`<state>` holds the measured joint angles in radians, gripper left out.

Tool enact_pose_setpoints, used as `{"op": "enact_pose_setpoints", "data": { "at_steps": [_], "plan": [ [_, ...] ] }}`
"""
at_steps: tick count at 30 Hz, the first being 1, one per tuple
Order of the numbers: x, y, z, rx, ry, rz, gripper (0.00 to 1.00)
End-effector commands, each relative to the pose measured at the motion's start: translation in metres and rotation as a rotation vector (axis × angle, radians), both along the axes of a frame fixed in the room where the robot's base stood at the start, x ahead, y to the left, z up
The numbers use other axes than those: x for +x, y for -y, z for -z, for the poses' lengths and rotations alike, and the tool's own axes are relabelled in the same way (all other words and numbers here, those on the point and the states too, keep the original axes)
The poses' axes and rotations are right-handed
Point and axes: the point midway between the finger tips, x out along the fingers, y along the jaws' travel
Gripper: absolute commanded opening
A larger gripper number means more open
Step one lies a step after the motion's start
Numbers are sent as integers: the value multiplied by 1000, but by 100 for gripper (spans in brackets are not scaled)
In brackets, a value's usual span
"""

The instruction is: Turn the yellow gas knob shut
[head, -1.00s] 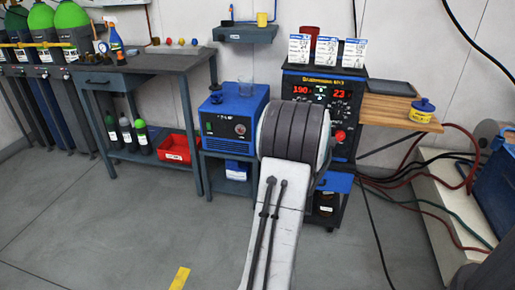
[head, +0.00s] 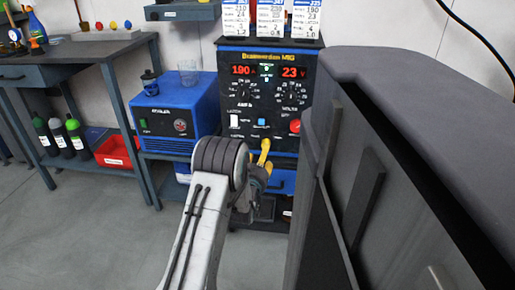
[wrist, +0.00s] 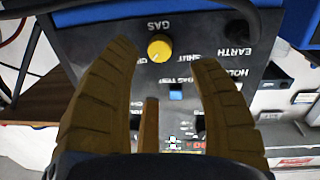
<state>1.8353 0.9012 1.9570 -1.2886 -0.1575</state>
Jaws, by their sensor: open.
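The yellow gas knob (wrist: 159,47) is round and sits on the black control panel under the upside-down word GAS in the wrist view. A pale mark shows on its face. My gripper (wrist: 165,56) is open, its two brown fingers on either side of the knob, with gaps between them and it. I cannot tell how deep the fingertips are relative to the knob. In the head view my gripper (head: 265,150) is in front of the lower panel of the welding machine (head: 268,90), and I cannot make out the knob there.
A blue switch (wrist: 176,91) is on the panel near the knob. A red knob (head: 295,126) is at the panel's right. A blue cooler box (head: 175,112) with a glass (head: 188,73) stands left of the machine. A large dark form (head: 400,160) fills the head view's right side.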

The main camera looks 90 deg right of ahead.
Motion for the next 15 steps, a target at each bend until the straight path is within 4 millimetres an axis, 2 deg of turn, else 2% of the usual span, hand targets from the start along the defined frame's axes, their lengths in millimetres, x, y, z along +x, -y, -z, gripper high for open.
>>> {"op": "enact_pose_setpoints", "data": {
  "at_steps": [15],
  "plan": [
    [-11,45,1,-1,0,-1,55]
  ]
}}
